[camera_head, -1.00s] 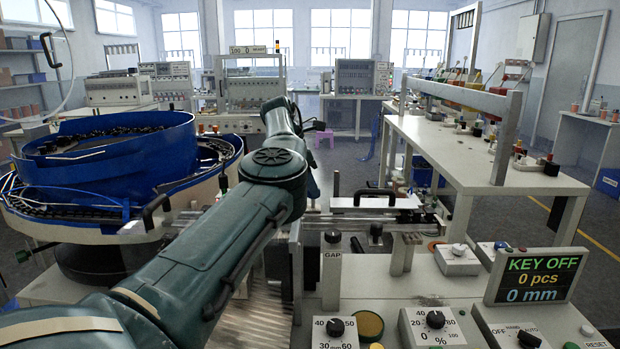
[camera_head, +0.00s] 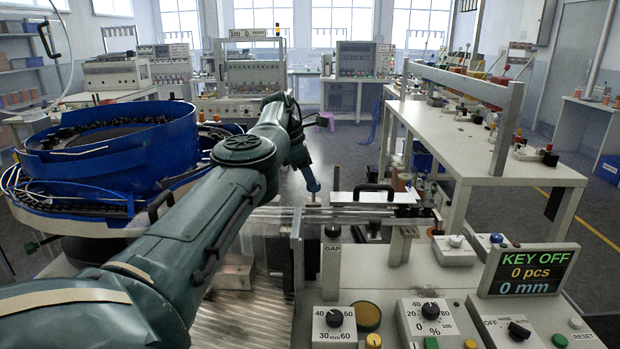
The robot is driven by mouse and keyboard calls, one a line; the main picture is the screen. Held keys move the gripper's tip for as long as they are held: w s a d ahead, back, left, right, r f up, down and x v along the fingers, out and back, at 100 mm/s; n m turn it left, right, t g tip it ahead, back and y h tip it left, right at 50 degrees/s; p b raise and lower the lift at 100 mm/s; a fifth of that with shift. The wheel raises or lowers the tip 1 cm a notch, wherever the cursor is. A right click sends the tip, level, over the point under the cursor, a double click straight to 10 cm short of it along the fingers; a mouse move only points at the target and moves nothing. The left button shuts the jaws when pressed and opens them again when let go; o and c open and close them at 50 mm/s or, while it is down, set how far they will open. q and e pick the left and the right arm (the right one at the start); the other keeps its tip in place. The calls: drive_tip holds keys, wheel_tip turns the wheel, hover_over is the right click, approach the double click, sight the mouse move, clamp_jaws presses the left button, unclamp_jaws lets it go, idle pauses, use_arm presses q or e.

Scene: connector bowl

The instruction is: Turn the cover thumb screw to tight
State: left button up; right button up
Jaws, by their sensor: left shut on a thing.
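The cover (camera_head: 347,198) is a pale flat plate with a black handle, lying over the rail in the middle of the head view. My left arm reaches forward from the lower left. My left gripper (camera_head: 313,189) points down just left of the cover's end. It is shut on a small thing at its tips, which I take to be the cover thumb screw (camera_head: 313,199). The screw is mostly hidden and too small to show how tight it is. My right gripper is not in view.
A blue bowl feeder (camera_head: 120,150) stands at the left beside my arm. A control panel with a dial (camera_head: 334,318) fills the front right. Its display (camera_head: 528,272) reads KEY OFF, 0 pcs and 0 mm. A white bench (camera_head: 480,150) stands behind at the right.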

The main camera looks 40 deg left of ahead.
use_arm(q)
drive_tip(key=o, duration=1)
drive_tip(key=shift+c, duration=0.2)
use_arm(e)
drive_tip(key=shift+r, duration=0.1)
use_arm(q)
drive_tip(key=shift+r, duration=0.15)
drive_tip(key=shift+s+a+r, duration=0.1)
drive_tip(key=shift+a+r, duration=0.05)
drive_tip(key=shift+r, duration=0.15)
drive_tip(key=p+v, duration=0.3)
drive_tip(key=v, duration=0.9)
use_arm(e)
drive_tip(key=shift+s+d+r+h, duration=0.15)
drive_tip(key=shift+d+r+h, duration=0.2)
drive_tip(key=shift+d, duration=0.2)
use_arm(q)
drive_tip(key=shift+r, duration=0.1)
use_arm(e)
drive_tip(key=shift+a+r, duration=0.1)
